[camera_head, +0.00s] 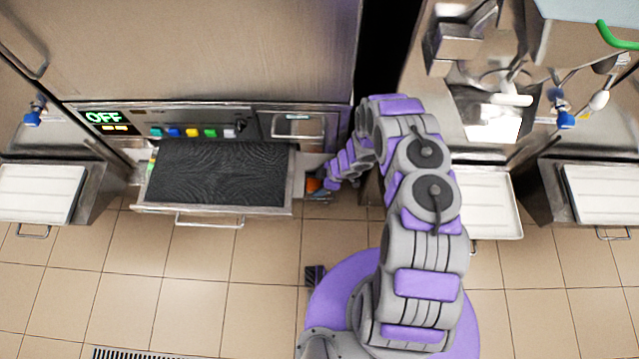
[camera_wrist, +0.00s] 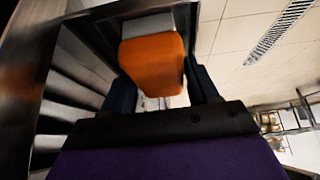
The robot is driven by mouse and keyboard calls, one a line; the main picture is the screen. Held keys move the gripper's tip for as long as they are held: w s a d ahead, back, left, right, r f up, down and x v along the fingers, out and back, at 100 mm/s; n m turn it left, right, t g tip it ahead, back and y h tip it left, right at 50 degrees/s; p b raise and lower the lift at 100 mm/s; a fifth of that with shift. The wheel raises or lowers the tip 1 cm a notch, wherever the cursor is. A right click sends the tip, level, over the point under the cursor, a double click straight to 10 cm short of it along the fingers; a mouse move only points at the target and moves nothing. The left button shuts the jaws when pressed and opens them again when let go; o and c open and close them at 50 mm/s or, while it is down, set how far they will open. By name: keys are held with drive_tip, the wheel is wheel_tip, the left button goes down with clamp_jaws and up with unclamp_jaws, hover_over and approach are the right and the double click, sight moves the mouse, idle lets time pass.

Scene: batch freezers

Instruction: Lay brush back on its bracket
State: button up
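An orange block, which looks like part of the brush (camera_wrist: 152,65), sits between the two dark fingers of my gripper (camera_wrist: 165,95) in the wrist view. The fingers lie close against both its sides. In the head view, a small patch of the orange brush (camera_head: 313,184) shows at my gripper (camera_head: 320,188), beside the right end of the open drawer. A grey metal piece (camera_wrist: 183,18) meets the orange block's far end; I cannot tell whether it is the bracket. The brush's bristles are hidden.
White trays (camera_head: 37,192) stand at the left and right (camera_head: 497,208). The tiled floor in front is mostly clear.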

drive_tip(key=shift+o, duration=0.7)
drive_tip(key=shift+f, duration=0.1)
drive_tip(key=shift+d+r+p, duration=0.15)
drive_tip(key=shift+r+p, duration=0.2)
drive_tip(key=p+v, duration=0.1)
drive_tip(key=v, duration=0.5)
drive_tip(key=shift+d+r+p, duration=0.1)
drive_tip(key=shift+r+p, duration=0.15)
drive_tip(key=shift+p, duration=0.05)
drive_tip(key=shift+d+r, duration=0.2)
drive_tip(key=shift+r, duration=0.05)
